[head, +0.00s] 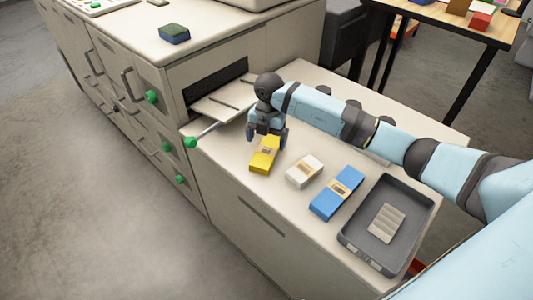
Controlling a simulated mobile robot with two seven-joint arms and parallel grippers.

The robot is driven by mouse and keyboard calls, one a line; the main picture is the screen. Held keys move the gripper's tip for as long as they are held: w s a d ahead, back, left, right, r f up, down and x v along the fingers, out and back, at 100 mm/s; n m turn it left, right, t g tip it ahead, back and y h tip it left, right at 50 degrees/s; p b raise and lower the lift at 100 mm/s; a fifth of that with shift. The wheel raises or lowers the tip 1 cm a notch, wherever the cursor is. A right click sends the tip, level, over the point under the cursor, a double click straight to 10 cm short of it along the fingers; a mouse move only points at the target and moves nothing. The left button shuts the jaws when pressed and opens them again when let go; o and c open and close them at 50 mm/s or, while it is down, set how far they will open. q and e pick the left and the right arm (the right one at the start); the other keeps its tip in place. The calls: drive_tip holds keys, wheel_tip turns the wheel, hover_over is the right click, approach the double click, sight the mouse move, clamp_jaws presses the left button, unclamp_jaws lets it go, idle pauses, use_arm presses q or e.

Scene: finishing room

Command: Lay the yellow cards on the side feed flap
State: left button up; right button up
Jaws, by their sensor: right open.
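The yellow cards (263,157) form a banded pack lying on the low cabinet top, left of a white pack and a blue pack. My right gripper (267,138) points down over the far end of the yellow pack. It is open, with one finger at each side of that end. I cannot tell whether the fingers touch the pack. The side feed flap (213,108) appears as a pale plate sticking out of the dark slot in the machine's side, left of my gripper. No cards show on its visible part. My left gripper is not in view.
A white pack (304,171), a blue pack (337,193) and a grey tray (407,213) stand to the right on the cabinet top. A lever with a green knob (190,142) juts out below the flap. A blue-green block (174,34) lies on the machine top.

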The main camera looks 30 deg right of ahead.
sight(266, 158)
wheel_tip(266, 158, down, 5)
drive_tip(key=shift+s+f, duration=0.1)
drive_tip(key=c, duration=1.2)
